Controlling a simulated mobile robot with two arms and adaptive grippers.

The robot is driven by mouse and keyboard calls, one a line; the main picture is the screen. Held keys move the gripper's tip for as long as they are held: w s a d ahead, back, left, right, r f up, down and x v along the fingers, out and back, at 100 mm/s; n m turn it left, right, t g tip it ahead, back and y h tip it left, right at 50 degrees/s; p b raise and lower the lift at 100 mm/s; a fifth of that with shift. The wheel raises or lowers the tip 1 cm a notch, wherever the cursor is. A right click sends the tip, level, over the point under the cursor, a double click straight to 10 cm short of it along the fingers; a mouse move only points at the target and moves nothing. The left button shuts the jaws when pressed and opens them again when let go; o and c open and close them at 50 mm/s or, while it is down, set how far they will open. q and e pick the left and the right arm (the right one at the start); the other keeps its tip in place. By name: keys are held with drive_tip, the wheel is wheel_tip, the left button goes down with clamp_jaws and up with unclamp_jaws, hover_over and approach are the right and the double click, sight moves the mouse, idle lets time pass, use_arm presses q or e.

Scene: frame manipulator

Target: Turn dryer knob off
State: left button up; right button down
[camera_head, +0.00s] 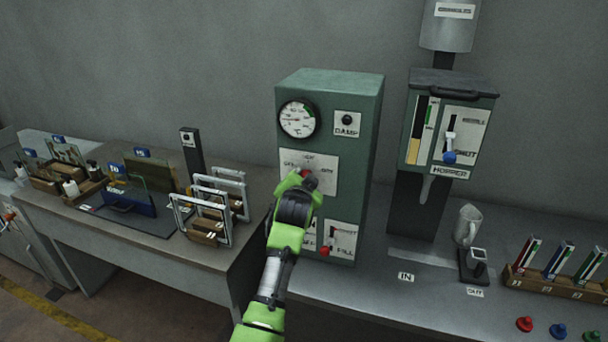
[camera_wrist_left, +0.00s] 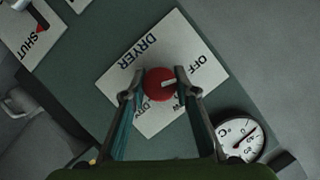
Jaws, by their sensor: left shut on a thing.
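The round red dryer knob (camera_wrist_left: 158,83) sits on a white plate (camera_wrist_left: 122,85) lettered DRYER and OFF, with another word partly hidden by a finger. The white mark on the knob points roughly toward the word OFF in the left wrist view. My left gripper (camera_wrist_left: 153,88) has one finger on each side of the knob and is shut on it. In the head view, my left gripper (camera_head: 305,182) reaches the plate (camera_head: 322,165) on the front of the green dryer cabinet (camera_head: 359,125) and hides most of the knob. My right gripper is not in view.
A round gauge (camera_head: 297,119) and a DAMP panel (camera_head: 347,124) sit above the dryer plate. A lower panel has a red lever (camera_head: 326,250). Frames (camera_head: 212,207) stand on the left bench; a hopper unit (camera_head: 447,130) stands on the right.

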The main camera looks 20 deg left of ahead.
use_arm(q)
drive_tip(key=shift+f, duration=0.2)
idle(0.4)
drive_tip(key=o, duration=1.1)
drive_tip(key=shift+r, duration=0.1)
